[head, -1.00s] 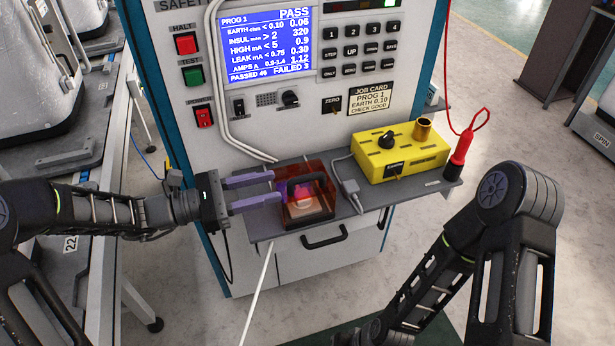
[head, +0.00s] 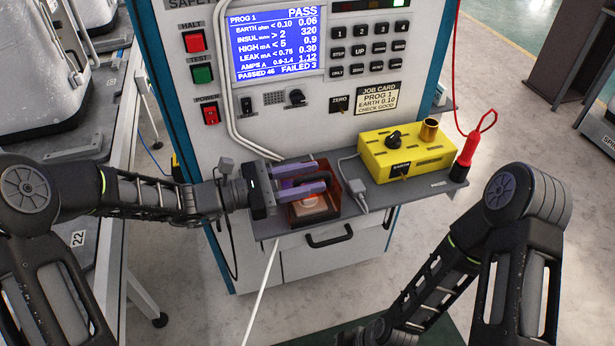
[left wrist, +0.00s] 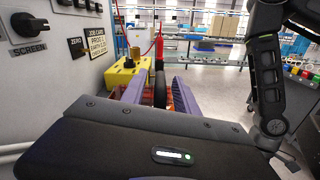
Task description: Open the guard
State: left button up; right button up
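The guard (head: 333,183) is a small red see-through cover on the grey shelf at the front of the tester. Below it a pale piece (head: 308,207) sits in a reddish glow. My left gripper (head: 318,175) is over the guard, its two purple fingers apart. In the left wrist view, a dark upright handle (left wrist: 160,92) stands between the fingers (left wrist: 157,84), with gaps visible beside it. In the head view the fingers mostly hide this handle. The guard looks down, but its lower edge is partly hidden. My right arm shows at right; its gripper is out of view.
A yellow box (head: 405,152) with a black knob and brass cup stands right of the guard. A grey plug (head: 354,192) with a cable lies between them. A red probe (head: 466,155) stands at the shelf's right end. The tester panel (head: 225,120) rises behind.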

pick_arm(q)
jog(key=shift+c, duration=0.5)
grip_shut()
dwell(0.8)
